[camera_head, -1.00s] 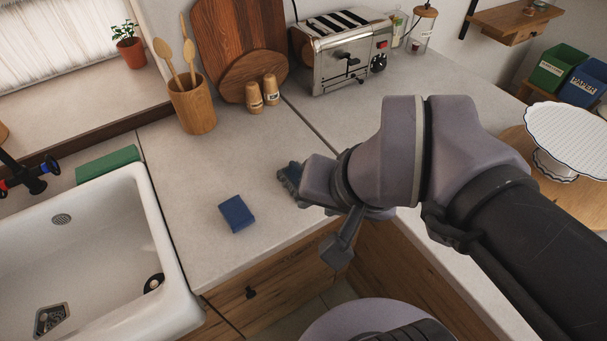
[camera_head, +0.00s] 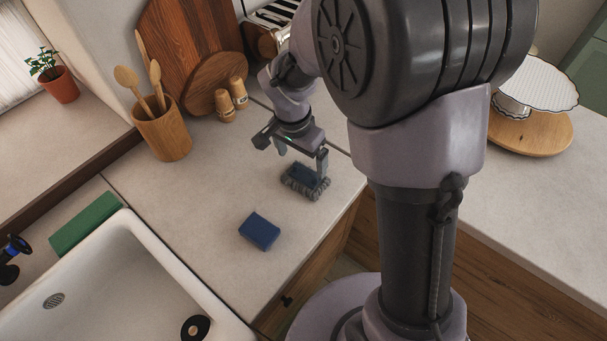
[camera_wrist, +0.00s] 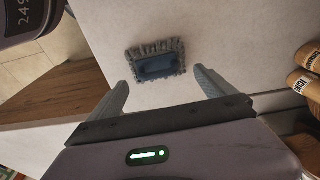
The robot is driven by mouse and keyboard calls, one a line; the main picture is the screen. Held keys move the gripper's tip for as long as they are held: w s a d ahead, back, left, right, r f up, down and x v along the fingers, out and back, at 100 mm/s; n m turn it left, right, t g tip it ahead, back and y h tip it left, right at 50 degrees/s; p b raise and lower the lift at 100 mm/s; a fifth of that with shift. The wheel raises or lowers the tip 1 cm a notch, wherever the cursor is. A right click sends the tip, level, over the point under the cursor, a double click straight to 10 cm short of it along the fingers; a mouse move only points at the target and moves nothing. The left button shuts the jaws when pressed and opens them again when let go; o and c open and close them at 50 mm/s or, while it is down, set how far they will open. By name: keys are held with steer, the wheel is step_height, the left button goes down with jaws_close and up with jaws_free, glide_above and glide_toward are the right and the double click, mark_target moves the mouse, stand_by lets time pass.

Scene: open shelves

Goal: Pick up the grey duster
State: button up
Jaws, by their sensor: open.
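The grey duster (camera_head: 306,181) lies on the countertop near its front edge, with a grey shaggy fringe around a dark blue back. In the wrist view the duster (camera_wrist: 157,62) lies ahead of my fingers, between their lines. My gripper (camera_head: 298,160) is above and just behind the duster in the head view, pointing down. In the wrist view my gripper (camera_wrist: 162,88) has its two fingers spread wide with nothing between them. I cannot tell the exact height above the duster.
A blue sponge (camera_head: 260,231) lies left of the duster, near the white sink (camera_head: 140,290). A wooden utensil pot (camera_head: 163,134), two shakers (camera_head: 238,92) and cutting boards stand behind. A cake stand (camera_head: 535,80) is at right. Bare counter surrounds the duster.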

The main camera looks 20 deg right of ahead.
mark_target(305, 168)
steer(key=f+b, duration=0.1)
steer(key=f, duration=0.1)
steer(key=d+f+b, duration=0.1)
steer(key=f, duration=0.2)
steer(key=shift+w+f, duration=0.15)
steer(key=shift+f, duration=0.05)
steer(key=shift+r, duration=0.1)
steer(key=shift+c, duration=1.3)
steer(key=c, duration=1.1)
steer(key=shift+c, duration=0.2)
